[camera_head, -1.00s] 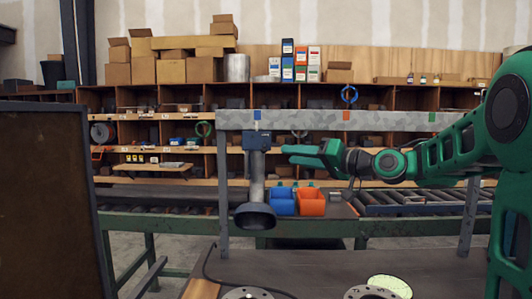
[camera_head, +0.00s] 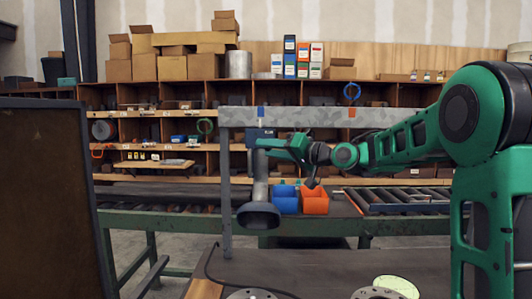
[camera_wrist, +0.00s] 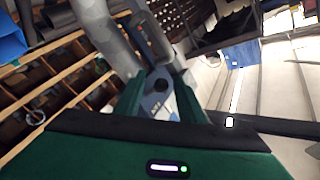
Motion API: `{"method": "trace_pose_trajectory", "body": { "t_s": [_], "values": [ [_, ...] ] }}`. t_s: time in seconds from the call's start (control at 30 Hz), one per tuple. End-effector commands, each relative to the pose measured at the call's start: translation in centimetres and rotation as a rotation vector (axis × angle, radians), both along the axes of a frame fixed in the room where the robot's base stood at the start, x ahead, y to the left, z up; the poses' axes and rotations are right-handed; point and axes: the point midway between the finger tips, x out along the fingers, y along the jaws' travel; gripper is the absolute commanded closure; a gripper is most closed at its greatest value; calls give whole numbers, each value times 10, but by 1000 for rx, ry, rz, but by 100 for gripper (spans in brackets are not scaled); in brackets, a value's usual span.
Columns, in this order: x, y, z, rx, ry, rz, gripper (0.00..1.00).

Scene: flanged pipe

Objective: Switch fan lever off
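The fan unit is a blue box (camera_head: 262,134) under the grey overhead beam, with a grey duct (camera_head: 260,172) hanging below it to a dark round hood (camera_head: 258,214). My gripper (camera_head: 264,144) reaches in from the right, its fingertips at the lower right of the box; I cannot tell whether they touch it. In the wrist view the two green fingers (camera_wrist: 160,88) are apart, with the blue panel (camera_wrist: 158,104) and its dark round pivot seen between them. The grey lever cannot be clearly told from the other grey parts, and its position is unclear.
A grey metal frame (camera_head: 330,117) spans above the dark worktable (camera_head: 300,270). A dark board (camera_head: 45,200) stands at the left. Blue (camera_head: 285,199) and orange (camera_head: 314,201) bins sit behind the duct. Shelves with boxes line the back wall.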

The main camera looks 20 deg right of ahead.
Motion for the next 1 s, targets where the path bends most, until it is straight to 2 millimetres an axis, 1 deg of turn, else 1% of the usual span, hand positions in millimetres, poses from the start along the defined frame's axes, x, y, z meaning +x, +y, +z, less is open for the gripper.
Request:
{"method": "trace_pose_trajectory", "body": {
  "t_s": [0.1, 0.37, 0.47, 0.5, 0.53, 0.77, 1.0],
  "values": [
    [4, 3, 0, 0, -1, -1, 64],
    [5, 3, 0, 0, -1, -1, 64],
    [4, 4, 0, 0, 0, 0, 85],
    [4, 3, 0, 0, -1, -1, 95],
    [4, 3, 0, 0, -1, -1, 100],
    [5, 3, 0, -2, -8, 0, 100],
    [7, 3, -6, -33, -108, 0, 100]
  ]
}}
